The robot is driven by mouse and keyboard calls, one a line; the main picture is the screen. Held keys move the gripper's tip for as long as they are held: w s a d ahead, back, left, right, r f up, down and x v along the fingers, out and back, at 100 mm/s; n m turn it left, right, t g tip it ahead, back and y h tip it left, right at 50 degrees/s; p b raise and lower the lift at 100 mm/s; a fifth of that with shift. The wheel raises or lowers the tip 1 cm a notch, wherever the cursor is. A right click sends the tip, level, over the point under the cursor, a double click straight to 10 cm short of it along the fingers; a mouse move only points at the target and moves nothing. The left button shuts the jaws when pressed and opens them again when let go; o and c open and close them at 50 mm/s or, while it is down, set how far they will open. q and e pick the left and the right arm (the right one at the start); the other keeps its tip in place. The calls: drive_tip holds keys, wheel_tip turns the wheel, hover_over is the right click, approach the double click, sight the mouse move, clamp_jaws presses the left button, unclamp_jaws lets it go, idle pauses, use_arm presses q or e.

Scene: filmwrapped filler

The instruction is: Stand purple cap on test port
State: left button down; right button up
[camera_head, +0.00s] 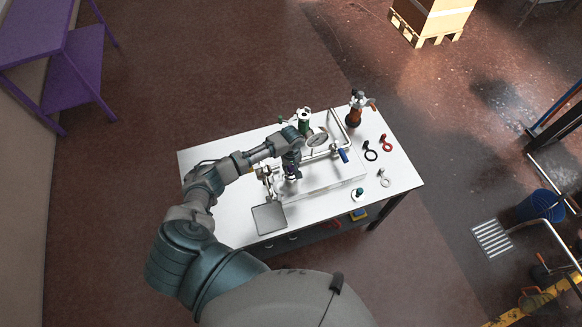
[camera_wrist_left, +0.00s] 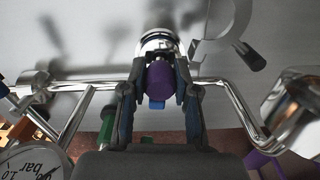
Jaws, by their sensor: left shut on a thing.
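The purple cap (camera_wrist_left: 160,82) sits between the fingertips of my left gripper (camera_wrist_left: 160,88) in the left wrist view, with a blue part at its near end. The gripper is shut on it. A chrome fitting with a dark ring (camera_wrist_left: 158,40), which looks like the test port, lies straight beyond the cap. I cannot tell whether the cap touches it. In the head view my left gripper (camera_head: 292,164) points down over the pipework on the white table (camera_head: 220,210). The cap is a small purple patch there, mostly hidden. My right gripper is not in view.
Chrome pipe (camera_head: 345,130), a pressure gauge (camera_head: 317,137) and a green-bodied valve (camera_head: 303,122) stand close around the gripper. An orange-brown bottle-like part (camera_head: 354,115) stands at the back. Rings lie at right; a grey plate (camera_head: 269,217) lies in front.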

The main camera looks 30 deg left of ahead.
use_arm(q)
drive_tip(key=shift+f, duration=0.2)
idle(0.7)
drive_tip(key=c, duration=0.8)
unclamp_jaws()
wheel_tip(320, 180, up, 12)
drive_tip(key=shift+f, duration=0.1)
drive_tip(key=shift+f, duration=0.1)
